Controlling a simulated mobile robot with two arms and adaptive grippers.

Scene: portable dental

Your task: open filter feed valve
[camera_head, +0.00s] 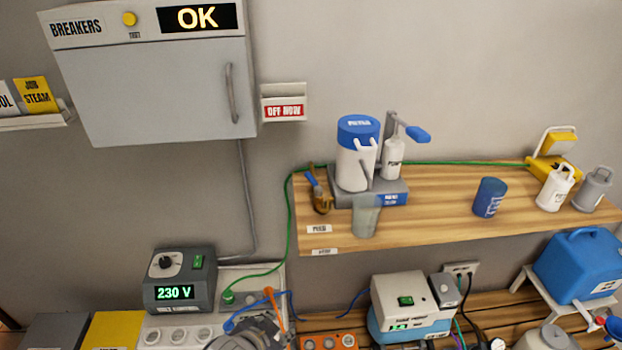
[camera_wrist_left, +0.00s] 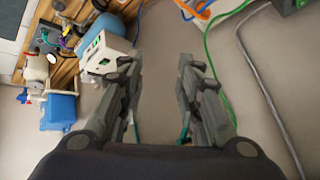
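The feed valve (camera_head: 320,199) is a small brass body with a blue lever, at the left end of the wooden shelf. Its lever is tilted, with the upper end to the left. It stands beside the white filter canister (camera_head: 354,165) with a blue lid, and a FEED-like label is below it. My left gripper (camera_head: 250,333) shows at the bottom edge, well below the valve and apart from it. In the left wrist view my left gripper (camera_wrist_left: 155,70) has its fingers spread with nothing between them. The valve cannot be made out there. My right gripper is not in view.
A green hose (camera_head: 289,220) runs from the valve area down to the lower bench. A grey 230 V box (camera_head: 181,280) stands at lower left. The breaker cabinet (camera_head: 160,90) hangs above. The wall between shelf and 230 V box is mostly free.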

